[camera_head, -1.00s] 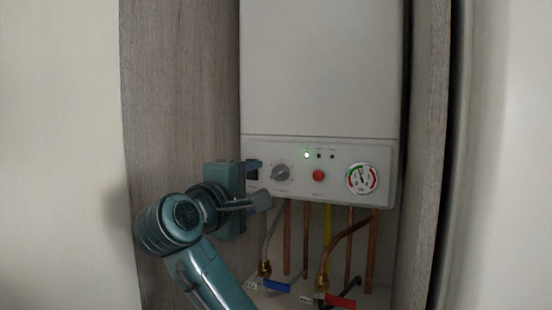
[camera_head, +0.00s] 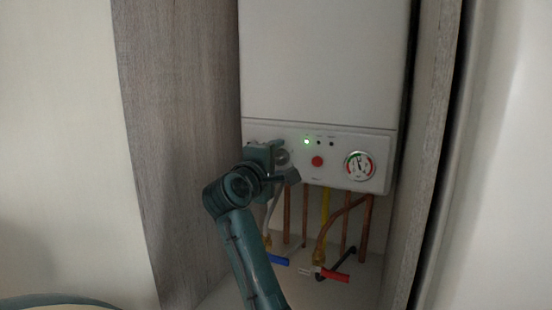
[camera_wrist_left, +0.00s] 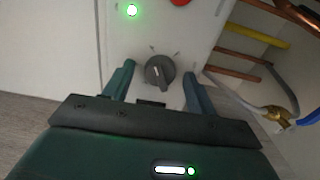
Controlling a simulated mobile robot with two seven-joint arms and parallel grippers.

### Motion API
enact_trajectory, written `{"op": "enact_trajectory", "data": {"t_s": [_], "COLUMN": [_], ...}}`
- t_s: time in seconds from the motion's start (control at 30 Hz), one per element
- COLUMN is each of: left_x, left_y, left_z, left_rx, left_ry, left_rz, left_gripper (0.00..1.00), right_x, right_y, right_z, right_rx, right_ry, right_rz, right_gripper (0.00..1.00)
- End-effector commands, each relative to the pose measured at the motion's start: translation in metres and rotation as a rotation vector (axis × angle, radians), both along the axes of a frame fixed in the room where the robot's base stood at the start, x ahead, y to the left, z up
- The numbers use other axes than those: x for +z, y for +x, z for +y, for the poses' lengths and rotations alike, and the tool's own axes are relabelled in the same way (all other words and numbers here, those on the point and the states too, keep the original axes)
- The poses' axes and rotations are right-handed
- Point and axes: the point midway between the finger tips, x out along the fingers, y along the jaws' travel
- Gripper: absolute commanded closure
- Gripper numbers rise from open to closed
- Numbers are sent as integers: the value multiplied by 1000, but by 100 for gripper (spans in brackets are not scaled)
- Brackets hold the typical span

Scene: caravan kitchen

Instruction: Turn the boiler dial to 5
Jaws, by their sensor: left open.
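The boiler (camera_head: 318,62) is a white box in a wood-sided alcove, with a control panel along its bottom. The grey boiler dial (camera_head: 282,157) is at the left of the panel, partly covered by my left gripper (camera_head: 286,161). In the left wrist view the dial (camera_wrist_left: 159,71) lies between the two green fingers of my left gripper (camera_wrist_left: 158,76). The gripper is open, with a gap on each side of the dial. The numbers around the dial are too small to read. My right gripper is not in view.
Right of the dial are a lit green light (camera_head: 307,141), a red button (camera_head: 317,161) and a round gauge (camera_head: 359,166). Copper pipes (camera_head: 304,212) and valves with a blue handle (camera_head: 277,259) and a red handle (camera_head: 335,275) are below. Alcove walls stand on both sides.

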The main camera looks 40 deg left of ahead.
Motion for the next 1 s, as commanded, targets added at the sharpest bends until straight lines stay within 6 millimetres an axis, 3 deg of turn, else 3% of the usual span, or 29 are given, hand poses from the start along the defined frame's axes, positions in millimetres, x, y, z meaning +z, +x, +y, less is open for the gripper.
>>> {"op": "enact_trajectory", "data": {"t_s": [0.23, 0.77, 1.0], "left_x": [0, 0, 0], "left_y": [1, 1, 0], "left_z": [0, 0, 0], "left_rx": [1, 0, 1], "left_ry": [0, 0, 17], "left_rz": [0, 0, 5], "left_gripper": [43, 86, 87], "right_x": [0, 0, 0], "right_y": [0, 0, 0], "right_z": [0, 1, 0], "right_rx": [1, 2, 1], "right_ry": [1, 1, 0], "right_rz": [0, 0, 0], "right_gripper": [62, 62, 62]}}
